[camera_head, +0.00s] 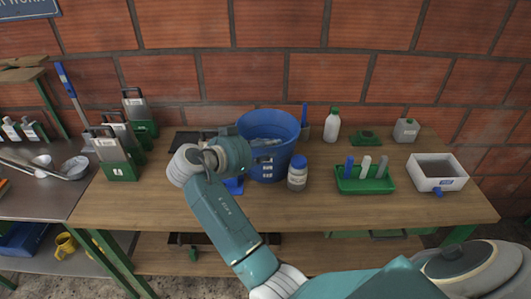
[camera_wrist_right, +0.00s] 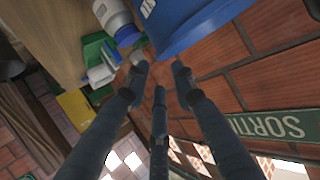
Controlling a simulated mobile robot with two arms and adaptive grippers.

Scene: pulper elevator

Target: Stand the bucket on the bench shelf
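The blue bucket (camera_head: 268,130) stands upright on the wooden bench top (camera_head: 400,210), near the brick wall. In the right wrist view the bucket (camera_wrist_right: 195,22) fills the top, just beyond the fingertips. My right gripper (camera_head: 262,143) reaches in from the left at the bucket's front left side. In the wrist view its fingers (camera_wrist_right: 160,75) are spread apart with nothing between them. I cannot tell whether a finger touches the bucket. The lower bench shelf (camera_head: 312,256) shows below the bench top, partly hidden by my arm. My left gripper is not in view.
A white jar with a blue cap (camera_head: 298,173) stands close to the bucket's front right. A green rack (camera_head: 365,184), a white box (camera_head: 437,168) and a white bottle (camera_head: 332,125) are to the right. Green-based containers (camera_head: 118,168) stand left. Dark items lie on the lower shelf.

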